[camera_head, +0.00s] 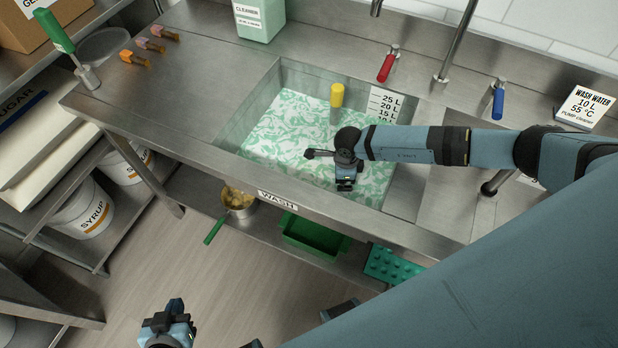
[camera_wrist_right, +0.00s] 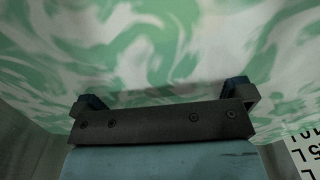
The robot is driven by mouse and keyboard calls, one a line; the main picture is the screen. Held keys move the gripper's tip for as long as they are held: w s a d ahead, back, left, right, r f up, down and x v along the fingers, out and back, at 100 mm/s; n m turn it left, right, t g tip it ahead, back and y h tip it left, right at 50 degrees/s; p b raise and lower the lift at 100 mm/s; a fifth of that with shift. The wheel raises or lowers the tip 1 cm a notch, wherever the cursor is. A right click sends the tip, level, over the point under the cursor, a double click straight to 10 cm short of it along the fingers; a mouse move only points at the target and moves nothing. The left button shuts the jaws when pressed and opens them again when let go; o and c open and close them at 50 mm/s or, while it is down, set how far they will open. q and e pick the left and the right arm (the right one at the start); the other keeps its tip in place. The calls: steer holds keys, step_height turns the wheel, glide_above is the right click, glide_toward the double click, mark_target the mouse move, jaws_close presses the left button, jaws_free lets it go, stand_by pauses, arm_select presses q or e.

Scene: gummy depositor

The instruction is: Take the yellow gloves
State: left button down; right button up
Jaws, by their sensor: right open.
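No yellow gloves can be made out in either view. A small yellow cylinder-like object (camera_head: 337,95) stands at the far side of the sink; I cannot tell what it is. My right gripper (camera_head: 346,180) is over the sink, above the green-and-white swirled wash water (camera_head: 280,135). In the right wrist view its two fingers (camera_wrist_right: 165,97) are wide apart with nothing between them, and the swirled surface fills the view beyond. My left gripper (camera_head: 170,320) is low at the bottom left, over the floor and away from the sink; its jaw opening is not clear.
The steel sink (camera_head: 245,125) has a raised rim. Red (camera_head: 388,65) and blue (camera_head: 498,100) tap handles and a faucet stand behind it. A cleaner jug (camera_head: 262,22) is at the back. A pot (camera_head: 238,200), green tray (camera_head: 312,235) and green mould (camera_head: 392,265) are on the lower shelf.

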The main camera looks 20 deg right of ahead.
steer(key=c, duration=1.1)
steer(key=shift+r, duration=0.15)
step_height(320, 180, up, 28)
steer(key=shift+f+b, duration=0.1)
steer(key=shift+b, duration=0.9)
